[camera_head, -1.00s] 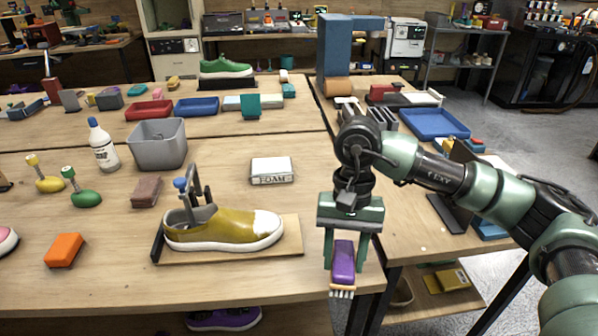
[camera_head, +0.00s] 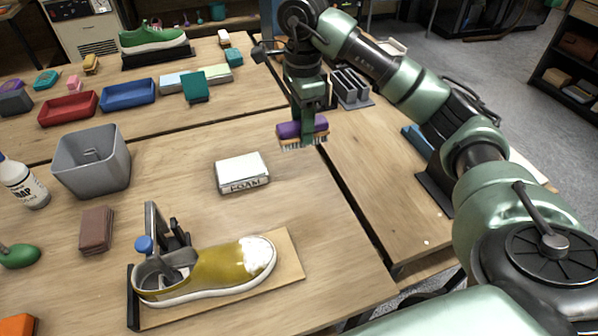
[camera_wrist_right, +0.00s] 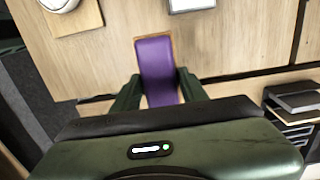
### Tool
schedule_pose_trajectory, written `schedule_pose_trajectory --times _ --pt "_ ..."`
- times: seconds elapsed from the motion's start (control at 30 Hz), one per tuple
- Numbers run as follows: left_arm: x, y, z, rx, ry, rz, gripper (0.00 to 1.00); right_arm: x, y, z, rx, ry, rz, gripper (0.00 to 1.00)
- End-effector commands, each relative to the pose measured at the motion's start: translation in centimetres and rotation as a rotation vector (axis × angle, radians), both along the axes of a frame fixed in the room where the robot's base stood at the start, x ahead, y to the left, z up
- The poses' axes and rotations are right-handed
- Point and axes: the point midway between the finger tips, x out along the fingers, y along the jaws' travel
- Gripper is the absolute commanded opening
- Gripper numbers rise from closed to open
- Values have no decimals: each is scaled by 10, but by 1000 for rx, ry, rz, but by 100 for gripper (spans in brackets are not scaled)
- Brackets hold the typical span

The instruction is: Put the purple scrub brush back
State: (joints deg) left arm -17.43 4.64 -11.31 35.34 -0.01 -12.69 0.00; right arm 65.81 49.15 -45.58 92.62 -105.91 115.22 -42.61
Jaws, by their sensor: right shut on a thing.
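The purple scrub brush (camera_head: 289,130) has a purple body and pale bristles that face down. My right gripper (camera_head: 308,130) is shut on it and holds it above the wooden table, near the seam on the right. In the right wrist view the brush (camera_wrist_right: 158,70) lies between the two fingers of the right gripper (camera_wrist_right: 160,92). The gripper's fingers hide part of the brush's middle in the head view. My left gripper is in neither view.
A yellow sneaker (camera_head: 215,272) sits on a wooden board at the front. A white foam block (camera_head: 242,172) lies left of the brush. A grey bin (camera_head: 92,160) stands at the left. A dark slotted rack (camera_head: 350,87) stands behind, to the right.

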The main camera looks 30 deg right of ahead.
Motion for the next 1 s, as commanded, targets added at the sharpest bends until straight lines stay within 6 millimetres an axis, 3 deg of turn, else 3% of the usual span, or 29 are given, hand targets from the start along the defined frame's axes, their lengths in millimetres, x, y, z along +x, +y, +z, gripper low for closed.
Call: schedule_pose_trajectory --times 0.03,0.1,0.33,0.67,0.83,1.0 --pt "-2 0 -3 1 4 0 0 -2 1 -18 3 7 1 11" --pt "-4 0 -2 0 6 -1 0 -2 1 -35 2 7 2 11" --pt "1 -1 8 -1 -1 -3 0 -1 0 -86 1 3 3 11" --pt "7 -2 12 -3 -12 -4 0 0 0 -116 0 1 3 11" --pt "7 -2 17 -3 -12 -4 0 0 0 -142 1 2 2 11" --pt "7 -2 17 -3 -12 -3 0 0 0 -148 0 -2 3 11"
